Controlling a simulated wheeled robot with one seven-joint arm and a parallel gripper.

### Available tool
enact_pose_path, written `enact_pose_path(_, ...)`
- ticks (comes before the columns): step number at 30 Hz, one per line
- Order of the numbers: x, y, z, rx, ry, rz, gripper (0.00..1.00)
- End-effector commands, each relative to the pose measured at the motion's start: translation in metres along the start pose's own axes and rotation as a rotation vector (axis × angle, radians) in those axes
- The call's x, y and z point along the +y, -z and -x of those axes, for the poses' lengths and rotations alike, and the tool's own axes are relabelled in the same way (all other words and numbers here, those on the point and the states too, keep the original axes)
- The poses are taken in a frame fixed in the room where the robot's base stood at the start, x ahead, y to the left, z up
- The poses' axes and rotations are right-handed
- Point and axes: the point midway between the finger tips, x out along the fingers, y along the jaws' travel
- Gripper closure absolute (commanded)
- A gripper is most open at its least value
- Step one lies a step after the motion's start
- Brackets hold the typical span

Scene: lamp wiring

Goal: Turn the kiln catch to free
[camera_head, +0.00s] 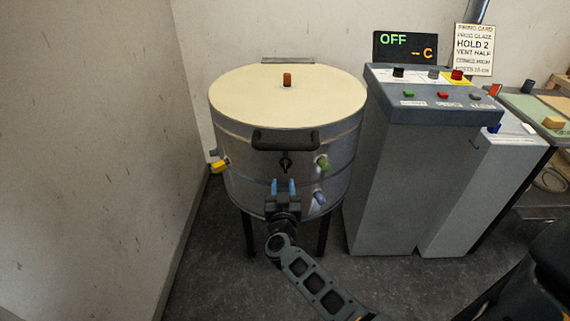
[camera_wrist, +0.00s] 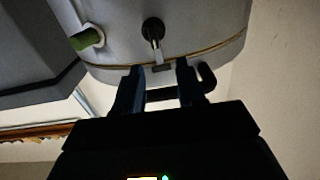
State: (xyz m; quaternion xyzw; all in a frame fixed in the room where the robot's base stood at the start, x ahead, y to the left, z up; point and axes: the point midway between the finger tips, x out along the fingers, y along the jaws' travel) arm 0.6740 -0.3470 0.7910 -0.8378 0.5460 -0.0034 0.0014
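The kiln (camera_head: 288,112) is a round grey drum with a cream lid. Its catch (camera_head: 285,163) is a small dark knob on the front wall, just under the black lid handle (camera_head: 286,140). In the wrist view, which looks upside down, the catch (camera_wrist: 152,29) has a short lever pointing toward the lid seam and a small block there. My gripper (camera_head: 284,183) is below the catch in the head view, its two blue fingers apart with nothing between them. In the wrist view the open fingers (camera_wrist: 158,80) stand short of the catch, apart from it.
A green plug (camera_head: 323,163) and a blue fitting (camera_head: 319,197) stick out right of the catch. A yellow fitting (camera_head: 219,166) is on the left side. A grey control cabinet (camera_head: 400,170) stands close right; its display (camera_head: 405,47) reads OFF. A wall is left.

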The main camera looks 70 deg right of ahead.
Motion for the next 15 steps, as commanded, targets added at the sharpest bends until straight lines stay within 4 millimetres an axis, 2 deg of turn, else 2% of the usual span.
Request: enact_pose_path(15,0.006,0.000,-0.070,-0.003,-0.026,0.007,0.61)
